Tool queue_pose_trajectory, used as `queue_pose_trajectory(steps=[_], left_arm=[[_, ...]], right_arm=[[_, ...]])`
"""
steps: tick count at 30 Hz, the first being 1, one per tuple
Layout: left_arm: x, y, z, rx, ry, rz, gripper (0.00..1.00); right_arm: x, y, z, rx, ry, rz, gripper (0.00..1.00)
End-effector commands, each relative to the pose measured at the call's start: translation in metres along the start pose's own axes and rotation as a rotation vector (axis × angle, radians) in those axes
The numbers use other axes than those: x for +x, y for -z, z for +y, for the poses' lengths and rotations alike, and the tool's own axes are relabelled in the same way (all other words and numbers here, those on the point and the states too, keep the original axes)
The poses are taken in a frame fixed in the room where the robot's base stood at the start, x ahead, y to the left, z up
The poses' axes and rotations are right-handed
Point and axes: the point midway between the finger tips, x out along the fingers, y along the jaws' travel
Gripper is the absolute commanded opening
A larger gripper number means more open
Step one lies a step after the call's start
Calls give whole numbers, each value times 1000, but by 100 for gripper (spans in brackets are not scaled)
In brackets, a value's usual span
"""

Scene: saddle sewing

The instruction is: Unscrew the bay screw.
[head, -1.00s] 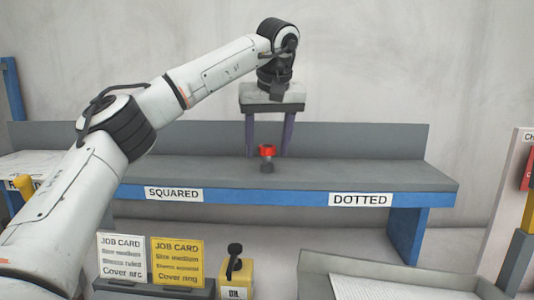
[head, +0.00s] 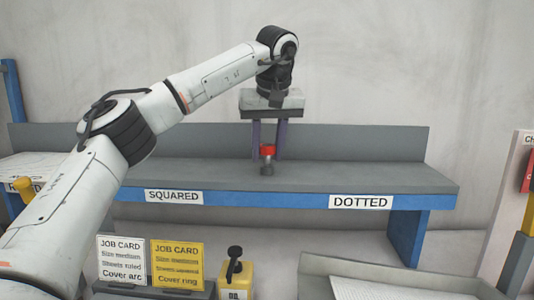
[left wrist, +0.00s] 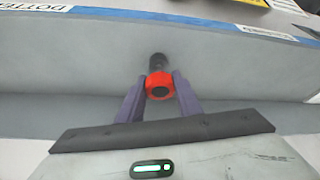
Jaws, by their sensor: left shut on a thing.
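The bay screw (head: 267,152) has a red head and a dark grey lower part. It stands upright at the grey bench top, between the SQUARED and DOTTED labels. My left gripper (head: 266,150) points down over it, with its two purple fingers shut on the red head. In the left wrist view the red head (left wrist: 160,85) sits between the fingertips (left wrist: 158,86), and the dark part shows beyond it. I cannot tell how deep the screw sits in the bench. My right gripper is not in view.
The grey bench (head: 340,176) has a blue front edge and a low back wall. A grey tray (head: 400,270) is at the lower right.

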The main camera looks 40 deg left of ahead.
Motion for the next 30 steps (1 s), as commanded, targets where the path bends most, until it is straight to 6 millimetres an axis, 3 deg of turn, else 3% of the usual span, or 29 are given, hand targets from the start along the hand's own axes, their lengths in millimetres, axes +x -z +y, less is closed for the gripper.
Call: queue_pose_trajectory(steps=[12,18,30], left_arm=[[-76,30,1,-1,-2,1,10],[-92,38,0,-1,-1,1,10],[-106,44,0,0,0,1,10]], right_arm=[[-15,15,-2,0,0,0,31],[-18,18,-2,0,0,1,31],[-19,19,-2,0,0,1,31]])
